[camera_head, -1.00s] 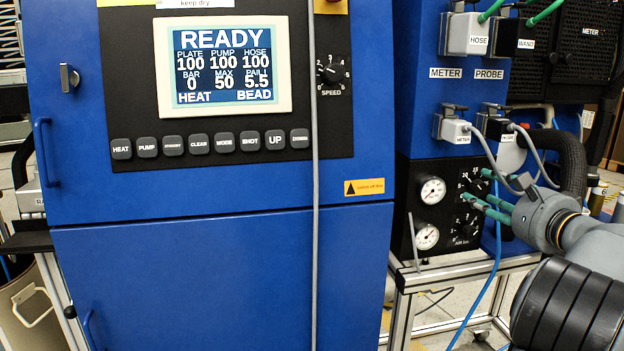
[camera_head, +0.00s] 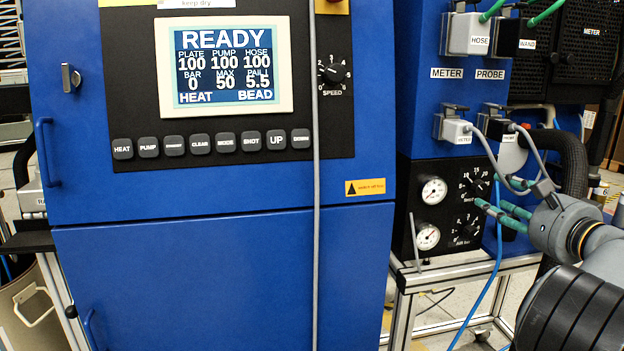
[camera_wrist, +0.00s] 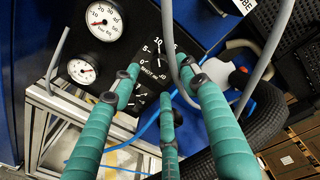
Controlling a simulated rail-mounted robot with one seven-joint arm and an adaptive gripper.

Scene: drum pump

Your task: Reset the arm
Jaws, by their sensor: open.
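My gripper (camera_head: 489,192) has teal fingers and is at the right in the head view, in front of the black gauge panel (camera_head: 408,243). In the wrist view, its fingers (camera_wrist: 160,86) are spread apart with nothing between them. They point toward a dial (camera_wrist: 150,62) on that panel. From these views I cannot tell how far the fingertips are from the panel.
A blue cabinet (camera_head: 220,275) with a lit screen (camera_head: 225,65) reading READY fills the left and middle. Grey cables from the METER plug (camera_head: 457,131) and its neighbour hang close to my fingers. A black corrugated hose (camera_head: 572,160) and blue tube (camera_head: 487,290) are nearby.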

